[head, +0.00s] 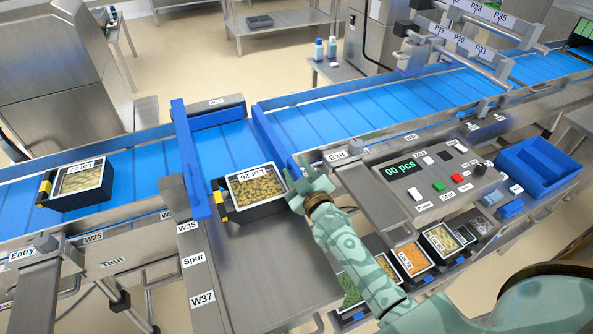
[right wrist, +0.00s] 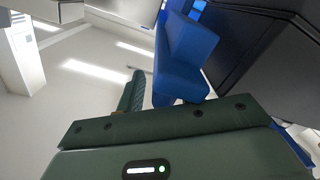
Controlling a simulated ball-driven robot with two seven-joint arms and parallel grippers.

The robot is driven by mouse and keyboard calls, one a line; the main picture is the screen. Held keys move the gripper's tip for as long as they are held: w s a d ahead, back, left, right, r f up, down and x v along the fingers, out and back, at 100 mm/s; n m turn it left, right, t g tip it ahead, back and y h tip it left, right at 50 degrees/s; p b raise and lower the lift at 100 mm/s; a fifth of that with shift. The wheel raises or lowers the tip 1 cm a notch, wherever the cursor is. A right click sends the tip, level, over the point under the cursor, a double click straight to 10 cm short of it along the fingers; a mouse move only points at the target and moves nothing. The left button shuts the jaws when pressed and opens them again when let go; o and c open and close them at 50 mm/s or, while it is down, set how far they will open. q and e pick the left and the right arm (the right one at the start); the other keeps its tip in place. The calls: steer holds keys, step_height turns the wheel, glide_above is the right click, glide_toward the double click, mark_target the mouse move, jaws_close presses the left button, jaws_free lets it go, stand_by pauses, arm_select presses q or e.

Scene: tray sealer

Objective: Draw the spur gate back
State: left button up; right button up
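A long blue bar (head: 276,140) crosses the belt on the exit side of the spur, its near end beside my right gripper. A second blue bar (head: 189,155) crosses on the other side, by the W35 label. I cannot tell for sure which is the spur gate. My right gripper (head: 304,183) has its fingers spread at the near end of the exit-side bar. In the right wrist view a blue piece (right wrist: 182,58) lies close beside one dark ribbed finger (right wrist: 131,93); the other finger is hidden. I cannot tell whether they touch. My left gripper is out of view.
A tray marked Lot 26 (head: 251,195) sits between the bars, close left of my right gripper. Another filled tray (head: 80,186) is on the belt at left. The control panel (head: 433,178) and several filled trays lie right of my arm. The metal spur surface (head: 275,275) is clear.

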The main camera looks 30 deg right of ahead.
steer(key=shift+c, duration=0.4)
steer(key=shift+r, duration=0.1)
jaws_close()
steer(key=s+a+p, duration=0.1)
steer(key=s+p, duration=0.8)
steer(key=s, duration=2.1)
steer(key=shift+a, duration=0.35)
jaws_free()
steer(key=shift+o, duration=0.4)
steer(key=shift+d, duration=0.2)
steer(key=shift+a, duration=0.2)
